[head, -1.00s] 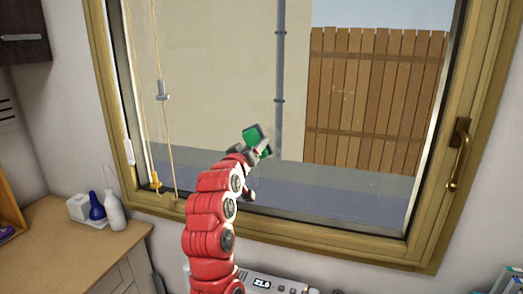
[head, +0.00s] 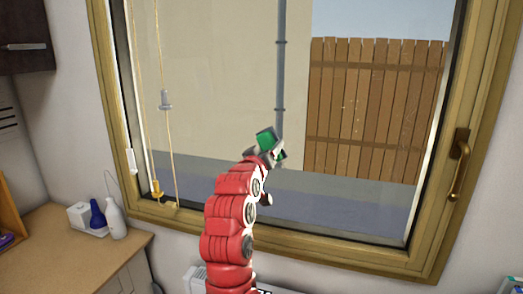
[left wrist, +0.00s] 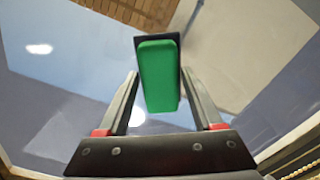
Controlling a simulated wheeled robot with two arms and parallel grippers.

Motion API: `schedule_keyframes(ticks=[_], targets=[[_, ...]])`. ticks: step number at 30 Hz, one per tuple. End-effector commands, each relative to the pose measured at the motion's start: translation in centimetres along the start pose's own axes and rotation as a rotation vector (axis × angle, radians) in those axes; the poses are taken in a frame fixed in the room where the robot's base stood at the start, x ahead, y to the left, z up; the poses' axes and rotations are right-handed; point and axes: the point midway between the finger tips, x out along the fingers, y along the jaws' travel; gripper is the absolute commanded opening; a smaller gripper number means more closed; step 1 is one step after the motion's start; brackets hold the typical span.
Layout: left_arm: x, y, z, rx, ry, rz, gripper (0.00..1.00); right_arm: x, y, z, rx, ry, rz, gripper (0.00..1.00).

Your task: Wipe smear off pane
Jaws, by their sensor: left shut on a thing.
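The pane (head: 210,80) fills the large wooden-framed window. My left gripper (head: 268,152) is in front of its lower middle. It is shut on a green block with a dark backing (head: 266,138), which also shows between the fingers in the left wrist view (left wrist: 160,75). I cannot tell whether the block touches the glass. Faint pale specks (head: 352,105) show on the pane over the fence. White patches (left wrist: 39,48) show in the left wrist view; I cannot tell whether they are smear or reflections. My right gripper is not in view.
The window frame (head: 310,247) has a brass handle (head: 458,165) at right. Blind cords (head: 168,140) hang at left. A wooden counter (head: 60,245) at lower left holds a white bottle (head: 116,218) and a blue bottle (head: 97,215). A dark cupboard (head: 25,35) hangs upper left.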

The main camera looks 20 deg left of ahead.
Motion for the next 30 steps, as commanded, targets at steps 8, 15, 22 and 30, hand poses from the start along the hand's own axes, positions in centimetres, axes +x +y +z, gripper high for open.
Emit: schedule_keyframes(ticks=[8, 15, 22, 30], targets=[[-0.1, 2.7, 1.8, -0.002, -0.011, 0.01, 0.15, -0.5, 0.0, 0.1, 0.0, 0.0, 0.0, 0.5], [-0.1, 3.4, 2.1, -0.002, -0.01, 0.008, 0.15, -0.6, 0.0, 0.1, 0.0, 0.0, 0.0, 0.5], [-0.2, 4.8, 3.0, -0.002, -0.011, 0.01, 0.15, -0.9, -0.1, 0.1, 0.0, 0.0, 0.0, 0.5], [-0.3, 6.4, 3.8, -0.002, -0.009, 0.006, 0.15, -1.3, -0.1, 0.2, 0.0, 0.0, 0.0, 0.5]])
